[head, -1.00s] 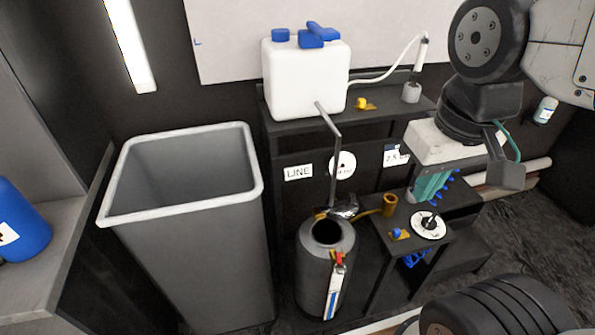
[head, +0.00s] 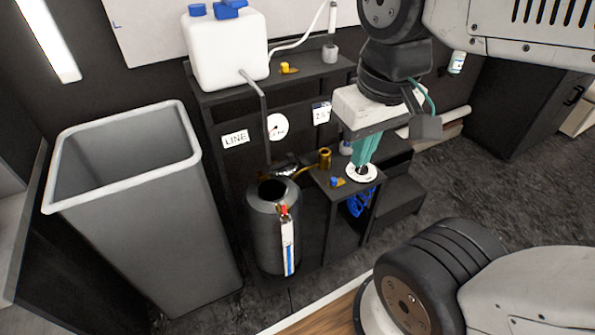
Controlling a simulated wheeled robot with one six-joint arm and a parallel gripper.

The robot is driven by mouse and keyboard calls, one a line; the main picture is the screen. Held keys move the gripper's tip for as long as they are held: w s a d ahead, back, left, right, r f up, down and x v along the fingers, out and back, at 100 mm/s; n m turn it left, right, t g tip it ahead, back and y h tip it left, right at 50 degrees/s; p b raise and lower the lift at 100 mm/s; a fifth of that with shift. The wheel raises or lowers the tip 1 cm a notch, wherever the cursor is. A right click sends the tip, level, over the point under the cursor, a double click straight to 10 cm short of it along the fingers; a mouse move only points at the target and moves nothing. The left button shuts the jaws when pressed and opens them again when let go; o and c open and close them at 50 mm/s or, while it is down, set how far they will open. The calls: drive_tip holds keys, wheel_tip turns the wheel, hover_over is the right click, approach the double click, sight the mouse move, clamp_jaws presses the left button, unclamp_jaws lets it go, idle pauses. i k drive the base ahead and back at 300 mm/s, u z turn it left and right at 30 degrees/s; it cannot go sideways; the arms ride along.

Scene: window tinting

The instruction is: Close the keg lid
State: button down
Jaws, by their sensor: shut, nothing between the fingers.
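The dark grey keg (head: 262,228) stands upright on the floor, in front of the black shelf unit. Its round top opening (head: 272,190) is uncovered and looks dark inside. A shiny metal piece, probably the lid (head: 287,171), sits tilted up at the back edge of the opening. My gripper (head: 361,166) has teal fingers, shut and empty, pointing down to the right of the keg. The fingertips appear over or near a white disc (head: 362,174) on the low black stand; I cannot tell if they touch it.
A large grey bin (head: 130,200) stands left of the keg. A white tank (head: 226,45) with blue caps sits on the shelf, and a bent grey pipe (head: 262,120) comes down behind the keg. A brass cup (head: 324,158) stands between keg and gripper. Dark floor is free at right.

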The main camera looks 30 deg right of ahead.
sight(281, 165)
drive_tip(key=k, duration=0.95)
drive_tip(key=z, duration=0.7)
drive_tip(key=i, duration=1.35)
drive_tip(key=u, duration=0.75)
drive_tip(key=k, duration=0.5)
drive_tip(key=z, duration=0.1)
drive_tip(key=i, duration=0.5)
drive_tip(key=u, duration=0.05)
